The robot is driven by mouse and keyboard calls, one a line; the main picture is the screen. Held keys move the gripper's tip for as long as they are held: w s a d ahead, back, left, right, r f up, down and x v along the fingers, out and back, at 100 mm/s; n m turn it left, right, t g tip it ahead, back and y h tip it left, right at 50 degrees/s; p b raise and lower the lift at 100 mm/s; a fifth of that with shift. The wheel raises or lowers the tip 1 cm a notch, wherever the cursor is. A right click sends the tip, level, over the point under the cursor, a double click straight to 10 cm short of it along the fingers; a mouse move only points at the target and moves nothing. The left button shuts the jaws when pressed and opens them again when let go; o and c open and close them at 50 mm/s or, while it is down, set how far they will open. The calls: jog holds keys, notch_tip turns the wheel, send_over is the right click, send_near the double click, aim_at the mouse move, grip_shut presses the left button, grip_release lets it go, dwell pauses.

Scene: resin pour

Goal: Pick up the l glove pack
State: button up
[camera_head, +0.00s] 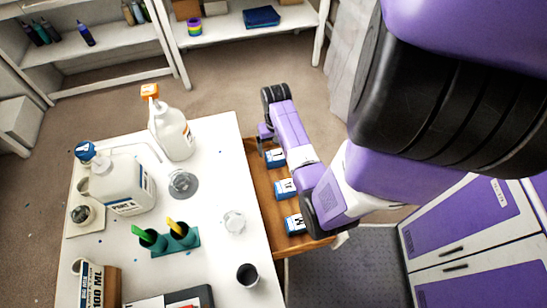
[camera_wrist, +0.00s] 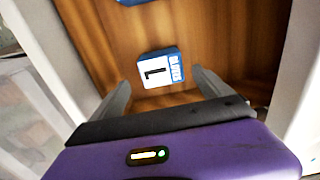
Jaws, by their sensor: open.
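The l glove pack (camera_wrist: 162,68) is a small blue and white pack with a black L on its white face, lying flat on the wooden drawer floor. In the head view it appears to be the far pack (camera_head: 275,157), though its letter is too small to read there. My gripper (camera_wrist: 161,80) is open and empty, its two grey fingers spread on either side of the pack in the wrist view, apparently above it. In the head view my gripper (camera_head: 264,138) is at the far end of the drawer, its fingertips hard to see.
The open wooden drawer (camera_head: 263,190) holds two other blue and white packs, the middle one (camera_head: 285,188) and the near one (camera_head: 294,224). Its pale walls flank my gripper. The white tabletop (camera_head: 215,190) beside it carries a spray bottle (camera_head: 172,132), a jug (camera_head: 122,185) and cups.

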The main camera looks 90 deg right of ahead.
aim_at(275, 155)
jog(key=shift+a+f, duration=0.2)
jog(key=shift+f, duration=1.35)
jog(key=shift+a+f, duration=0.15)
jog(key=shift+f, duration=1.35)
jog(key=c, duration=1.4)
jog(key=shift+w+r, duration=0.1)
jog(key=shift+c, duration=0.2)
